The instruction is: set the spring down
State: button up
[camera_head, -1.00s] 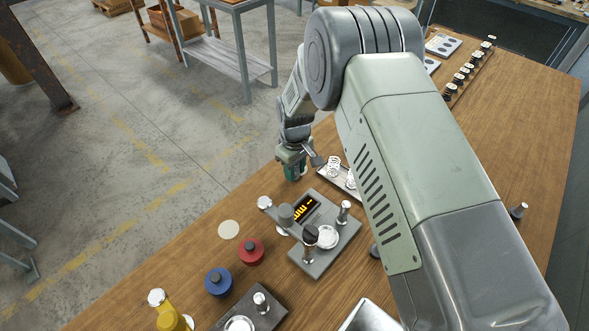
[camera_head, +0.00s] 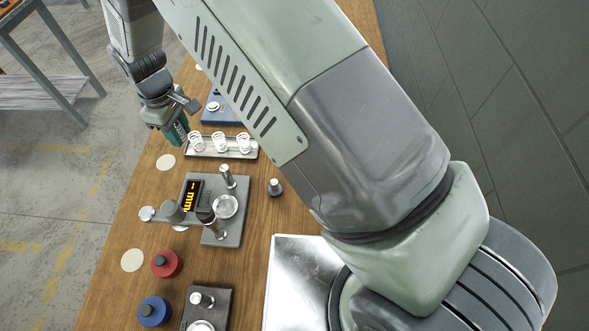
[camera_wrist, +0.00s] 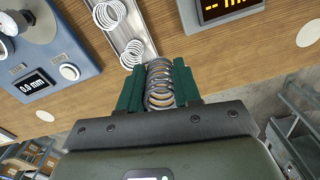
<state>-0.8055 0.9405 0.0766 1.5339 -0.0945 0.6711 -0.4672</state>
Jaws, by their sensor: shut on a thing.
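My gripper (camera_head: 176,134) has green fingers and is shut on a grey coil spring (camera_wrist: 159,84), which shows between them in the wrist view. In the head view the gripper is by the table's left edge, left of a narrow metal tray (camera_head: 222,155); the held spring cannot be made out there. The tray holds white-looking springs: a left one (camera_head: 196,141), a middle one (camera_head: 219,142) and a right one (camera_head: 243,142). In the wrist view the tray (camera_wrist: 122,36) lies just beyond the fingertips. I cannot tell whether the held spring touches anything.
A grey device with a lit display (camera_head: 191,194) stands in front of the tray. A blue gauge device (camera_wrist: 45,50) is on the tray's other side. Pale discs (camera_head: 165,162) (camera_head: 132,260), a red knobbed piece (camera_head: 167,263) and a blue one (camera_head: 153,311) lie nearer. A metal plate (camera_head: 295,270) is at right.

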jog(key=w+d+m, duration=0.1)
jog(key=d, duration=0.4)
jog(key=w+d+m, duration=0.1)
jog(key=d, duration=0.3)
jog(key=w+d+m, duration=0.1)
jog(key=d, duration=0.4)
jog(key=shift+w+d+f, duration=0.15)
jog(key=shift+w+d, duration=0.15)
jog(key=shift+d, duration=0.05)
jog(key=s+d+m, duration=0.3)
jog(key=d, duration=0.8)
jog(key=s+d+m, duration=0.3)
jog(key=d, duration=0.8)
jog(key=shift+m, duration=0.3)
jog(key=f, duration=0.4)
jog(key=shift+s+d, duration=0.15)
jog(key=shift+s, duration=0.2)
jog(key=shift+f, duration=2.55)
jog(key=o, duration=1)
jog(key=shift+f, duration=0.15)
jog(key=shift+o, duration=0.2)
